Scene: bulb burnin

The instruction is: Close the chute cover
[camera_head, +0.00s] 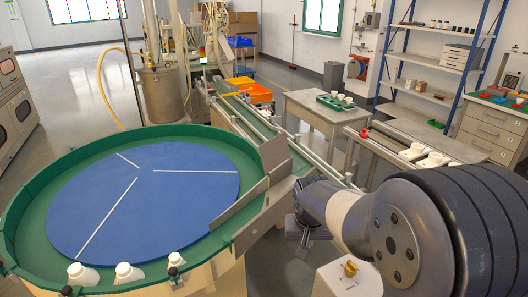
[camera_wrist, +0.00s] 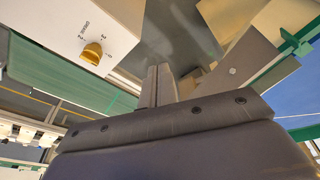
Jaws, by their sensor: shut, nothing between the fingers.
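The chute (camera_head: 266,212) is a grey metal channel leaving the right side of the round green-rimmed turntable. One grey plate (camera_head: 275,153) stands upright at its far side, and another grey plate (camera_head: 238,212) slants along its near side. I cannot tell for certain which plate is the chute cover. My gripper (camera_head: 304,232) is just right of the chute's lower end, apart from the plates and partly hidden by my arm. In the wrist view my gripper (camera_wrist: 158,75) has its fingers together with nothing between them. Grey panels (camera_wrist: 243,62) show to its right there.
A white box with a yellow knob (camera_head: 350,268) stands close below my arm; it also shows in the wrist view (camera_wrist: 92,52). The blue turntable disc (camera_head: 140,195) has white bottles (camera_head: 127,272) at its near rim. A conveyor (camera_head: 245,115) runs behind.

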